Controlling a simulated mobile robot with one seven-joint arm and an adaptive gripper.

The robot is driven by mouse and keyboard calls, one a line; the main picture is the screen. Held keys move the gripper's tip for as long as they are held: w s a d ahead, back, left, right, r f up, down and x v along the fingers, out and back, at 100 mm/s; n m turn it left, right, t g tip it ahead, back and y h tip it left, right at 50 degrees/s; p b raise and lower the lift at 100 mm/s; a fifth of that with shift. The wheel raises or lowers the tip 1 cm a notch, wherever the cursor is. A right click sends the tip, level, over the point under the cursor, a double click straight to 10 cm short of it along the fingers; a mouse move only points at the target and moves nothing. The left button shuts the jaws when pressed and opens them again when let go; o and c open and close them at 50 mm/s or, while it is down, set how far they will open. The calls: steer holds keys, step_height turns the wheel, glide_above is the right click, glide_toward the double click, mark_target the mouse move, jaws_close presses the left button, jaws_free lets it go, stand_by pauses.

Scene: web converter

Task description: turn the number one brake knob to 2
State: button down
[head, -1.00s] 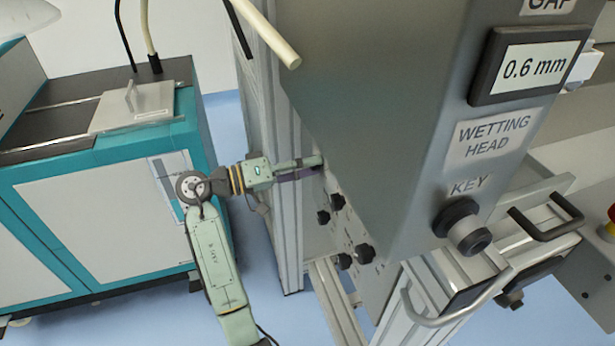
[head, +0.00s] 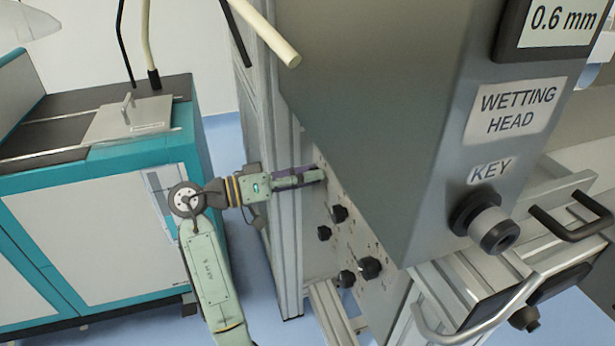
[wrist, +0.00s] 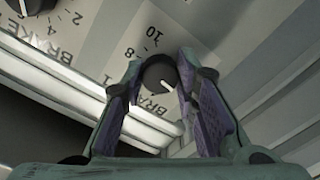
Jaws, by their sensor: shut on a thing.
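In the wrist view a round black knob (wrist: 158,74) with a white pointer line sits between the two purple-padded fingers of my gripper (wrist: 162,88). The gripper is shut on this knob. The pointer line points to the lower right in the picture. Printed scale numbers, among them 10 and 8, show above and left of the knob. A label starting "BRA" lies below it, partly hidden by the fingers. In the head view my gripper (head: 318,175) reaches the side panel of the grey machine, and the held knob is hidden there.
Another black knob (wrist: 32,4) with a BRAKE label shows at the wrist view's top left. In the head view several black knobs, one here (head: 370,267), sit below my gripper. The large grey housing (head: 370,110) overhangs on the right. A teal-and-white cabinet (head: 90,230) stands left.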

steer(key=c, duration=1.3)
jaws_free()
steer(key=v, duration=1.2)
